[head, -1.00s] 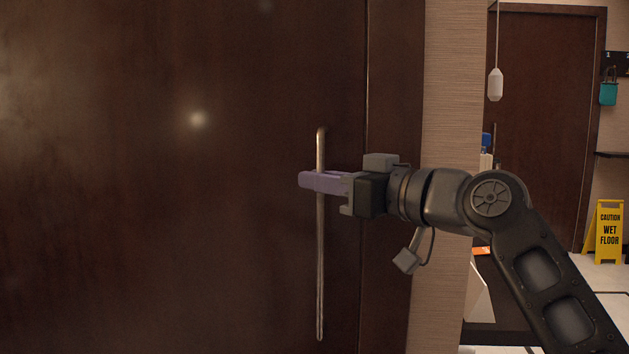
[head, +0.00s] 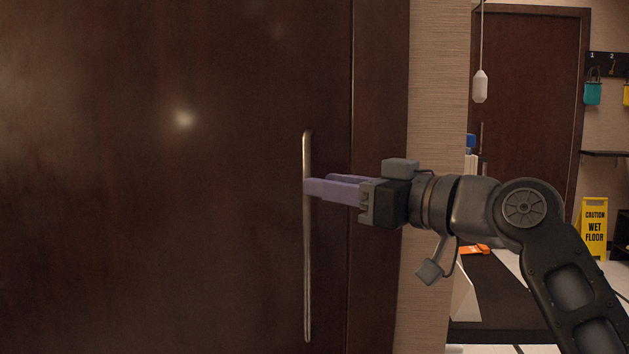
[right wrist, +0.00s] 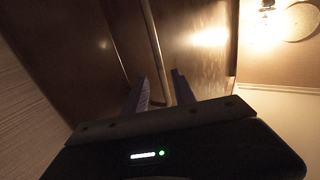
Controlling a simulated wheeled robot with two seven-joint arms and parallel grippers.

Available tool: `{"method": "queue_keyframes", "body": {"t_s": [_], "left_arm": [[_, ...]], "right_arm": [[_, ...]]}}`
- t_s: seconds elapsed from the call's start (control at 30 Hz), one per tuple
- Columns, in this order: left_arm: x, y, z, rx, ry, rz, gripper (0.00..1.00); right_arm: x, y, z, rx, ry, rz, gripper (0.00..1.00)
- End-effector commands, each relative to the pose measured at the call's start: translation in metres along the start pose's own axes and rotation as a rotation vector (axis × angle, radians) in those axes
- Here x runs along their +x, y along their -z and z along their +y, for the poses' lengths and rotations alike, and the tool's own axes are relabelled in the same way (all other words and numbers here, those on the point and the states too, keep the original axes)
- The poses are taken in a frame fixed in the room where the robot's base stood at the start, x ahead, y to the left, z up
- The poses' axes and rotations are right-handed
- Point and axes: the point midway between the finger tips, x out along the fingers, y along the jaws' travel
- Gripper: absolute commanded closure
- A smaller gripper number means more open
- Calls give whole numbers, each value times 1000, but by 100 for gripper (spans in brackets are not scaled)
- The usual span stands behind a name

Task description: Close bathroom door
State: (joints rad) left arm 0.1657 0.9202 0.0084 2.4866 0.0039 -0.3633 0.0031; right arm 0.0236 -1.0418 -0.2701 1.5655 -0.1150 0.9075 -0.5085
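The dark brown wooden door (head: 180,230) fills the left of the head view. Its edge lies along the dark frame (head: 378,120), with only a thin line between them; I cannot tell whether it is fully shut. A long vertical metal handle (head: 307,260) is fixed near that edge. My right gripper (head: 318,184) is at the upper part of the handle, with its purple fingertips just reaching it. In the right wrist view the fingers (right wrist: 160,88) are apart, and the handle (right wrist: 155,45) runs toward the space between them. My left gripper is not in view.
A striped wall strip (head: 436,130) stands right of the frame. Beyond it are another brown door (head: 530,90), a yellow wet floor sign (head: 594,228), a hanging white pull (head: 480,87) and a dark counter (head: 500,300).

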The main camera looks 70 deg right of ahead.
Motion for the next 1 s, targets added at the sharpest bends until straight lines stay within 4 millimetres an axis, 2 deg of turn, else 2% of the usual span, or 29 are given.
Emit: {"method": "queue_keyframes", "body": {"t_s": [0.13,0.3,1.0], "left_arm": [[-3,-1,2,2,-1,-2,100],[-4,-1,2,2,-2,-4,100],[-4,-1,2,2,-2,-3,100]], "right_arm": [[-24,1,0,-1,-2,2,68],[-36,0,0,-1,0,0,68],[-36,0,0,0,0,0,68]]}}
